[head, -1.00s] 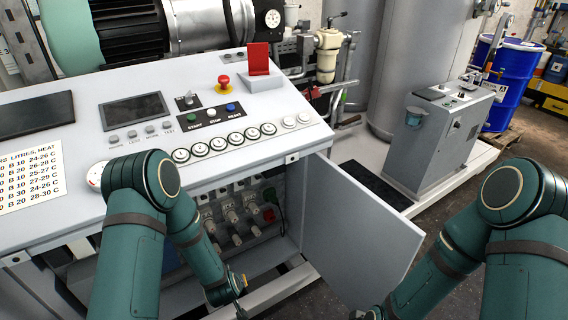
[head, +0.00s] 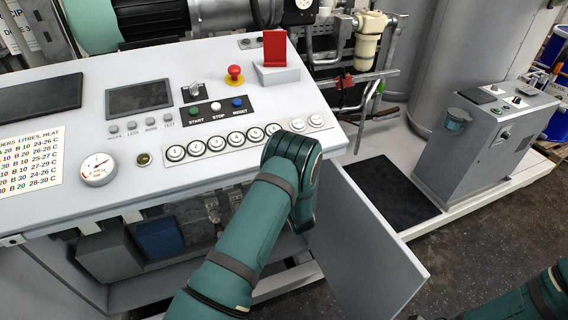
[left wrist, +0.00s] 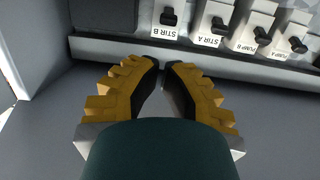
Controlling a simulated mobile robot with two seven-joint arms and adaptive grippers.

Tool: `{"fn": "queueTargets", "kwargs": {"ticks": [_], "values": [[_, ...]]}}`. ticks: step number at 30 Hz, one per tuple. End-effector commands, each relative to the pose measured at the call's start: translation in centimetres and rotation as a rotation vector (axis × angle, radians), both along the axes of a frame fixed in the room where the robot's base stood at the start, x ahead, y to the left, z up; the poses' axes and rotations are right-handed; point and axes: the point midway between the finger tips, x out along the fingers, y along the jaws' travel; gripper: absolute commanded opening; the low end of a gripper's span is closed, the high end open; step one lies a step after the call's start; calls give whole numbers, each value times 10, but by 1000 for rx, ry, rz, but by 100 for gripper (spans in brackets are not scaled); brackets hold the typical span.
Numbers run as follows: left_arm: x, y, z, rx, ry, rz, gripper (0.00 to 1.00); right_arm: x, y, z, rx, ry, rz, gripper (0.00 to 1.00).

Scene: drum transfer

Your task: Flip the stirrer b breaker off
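In the left wrist view, the stirrer b breaker (left wrist: 169,17) is a white switch block with a black toggle, above an upside-down STIR B label. It stands just beyond my left gripper (left wrist: 163,66). The yellow, stepped fingers converge, with their dark tips almost together and nothing between them. The tips appear apart from the breaker toggle. I cannot tell the toggle's on or off position for sure. In the head view, my left arm reaches down in front of the console and hides its gripper and the breakers. My right gripper is out of view.
The stirrer a breaker (left wrist: 213,24) and pump breakers (left wrist: 262,35) stand right of it in a row. The open cabinet door (head: 362,245) is right of my left arm. The console (head: 75,110) overhangs the cabinet. A blue box (head: 160,238) shows inside.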

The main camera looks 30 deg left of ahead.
Motion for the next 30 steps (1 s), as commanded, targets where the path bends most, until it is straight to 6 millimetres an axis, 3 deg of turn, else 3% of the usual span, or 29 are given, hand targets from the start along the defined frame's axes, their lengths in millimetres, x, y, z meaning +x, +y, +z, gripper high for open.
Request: {"fn": "queueTargets", "kwargs": {"ticks": [14, 30], "values": [[4, 5, 0, 5, -5, 4, 0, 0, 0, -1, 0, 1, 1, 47], [56, 67, -13, 6, -6, 3, 0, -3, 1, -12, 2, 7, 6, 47]]}}
